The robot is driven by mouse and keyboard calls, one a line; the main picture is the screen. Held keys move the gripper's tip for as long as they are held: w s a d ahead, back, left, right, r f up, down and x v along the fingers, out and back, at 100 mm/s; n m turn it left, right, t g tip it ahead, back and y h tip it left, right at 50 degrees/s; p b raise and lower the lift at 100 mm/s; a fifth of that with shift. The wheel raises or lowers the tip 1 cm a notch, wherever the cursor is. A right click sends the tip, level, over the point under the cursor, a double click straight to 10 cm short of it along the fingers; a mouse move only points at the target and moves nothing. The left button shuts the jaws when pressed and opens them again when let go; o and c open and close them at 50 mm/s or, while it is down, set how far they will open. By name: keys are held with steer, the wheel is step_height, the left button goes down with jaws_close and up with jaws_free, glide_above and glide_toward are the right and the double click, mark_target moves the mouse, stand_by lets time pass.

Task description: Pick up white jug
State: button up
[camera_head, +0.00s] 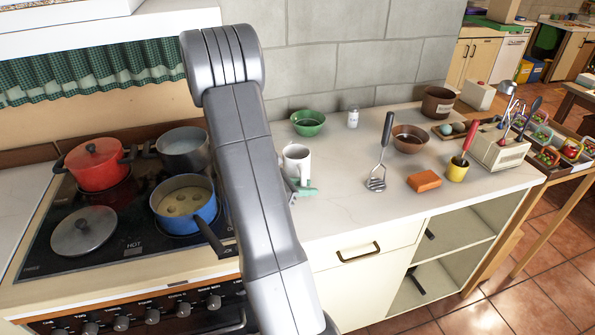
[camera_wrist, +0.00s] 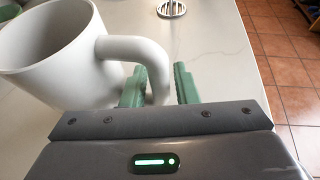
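The white jug (camera_head: 297,162) stands upright on the counter, just right of my arm in the head view, which shows its open top. In the wrist view the jug (camera_wrist: 62,62) fills the upper left, with its handle toward my gripper (camera_wrist: 160,88). The two green fingers are apart. The handle's outer bar shows between them, with the left finger by the handle's loop and a gap before the right finger. In the head view my gripper (camera_head: 304,191) is low beside the jug, partly hidden by my arm.
A green bowl (camera_head: 308,122) and a white shaker (camera_head: 353,118) stand behind the jug. A masher (camera_head: 379,160), brown bowl (camera_head: 409,139), orange sponge (camera_head: 424,181) and yellow cup (camera_head: 456,170) are to the right. The stove holds a blue pot (camera_head: 183,203) and other pots.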

steer(key=shift+w+d+f, duration=0.25)
steer(key=shift+d+f, duration=0.05)
steer(key=shift+d, duration=0.3)
steer(key=shift+c, duration=0.2)
jaws_close()
steer(key=shift+r, duration=0.15)
step_height(320, 180, up, 10)
